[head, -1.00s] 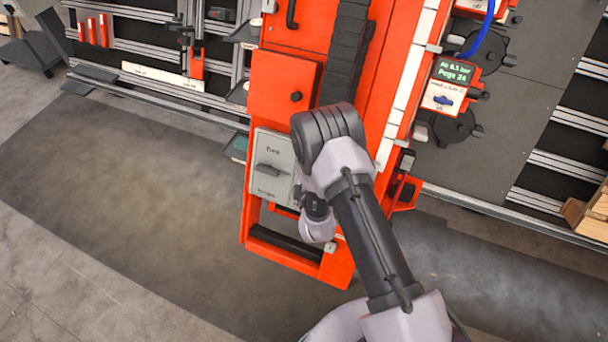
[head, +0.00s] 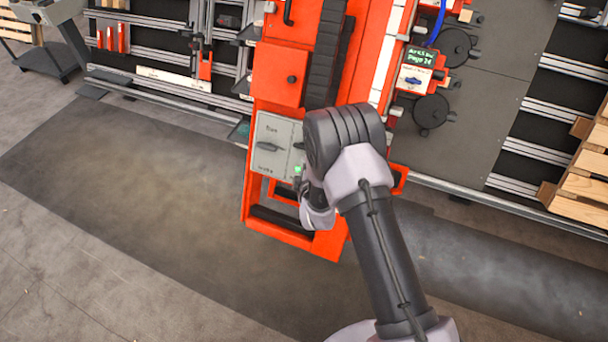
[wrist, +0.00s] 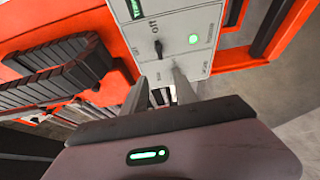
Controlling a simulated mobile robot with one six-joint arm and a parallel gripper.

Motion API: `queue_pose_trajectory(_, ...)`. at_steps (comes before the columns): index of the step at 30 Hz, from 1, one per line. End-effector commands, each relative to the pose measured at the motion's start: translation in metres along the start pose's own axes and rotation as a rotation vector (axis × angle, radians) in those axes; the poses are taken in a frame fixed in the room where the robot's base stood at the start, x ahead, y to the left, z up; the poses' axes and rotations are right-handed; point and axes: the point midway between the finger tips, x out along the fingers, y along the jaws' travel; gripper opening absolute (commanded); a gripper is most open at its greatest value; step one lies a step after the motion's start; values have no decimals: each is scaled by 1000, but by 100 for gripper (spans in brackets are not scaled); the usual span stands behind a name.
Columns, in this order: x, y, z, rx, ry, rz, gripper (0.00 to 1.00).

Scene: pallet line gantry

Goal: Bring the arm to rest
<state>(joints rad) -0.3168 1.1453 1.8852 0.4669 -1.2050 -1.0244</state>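My arm (head: 378,235) reaches up from the lower right to the grey control box in the head view. In that view my gripper is mostly hidden behind the wrist. In the wrist view my gripper (wrist: 160,80) shows two grey fingers set apart, with nothing between them. They point at the pale control panel (wrist: 172,60). I cannot tell whether the tips touch it. The panel carries a dark switch (wrist: 158,48) and a lit green lamp (wrist: 193,39). The same grey box (head: 275,145) shows in the head view, left of my wrist.
The orange gantry frame (head: 270,80) stands right at my wrist, with a black cable chain (head: 326,50) above it. The floor at left (head: 130,180) is clear.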

Motion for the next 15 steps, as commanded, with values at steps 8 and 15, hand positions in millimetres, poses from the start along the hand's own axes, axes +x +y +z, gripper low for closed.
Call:
queue_pose_trajectory(8,0,0,0,0,0,0,35)
queue_pose_trajectory(15,-8,36,3,106,-24,-14,35)
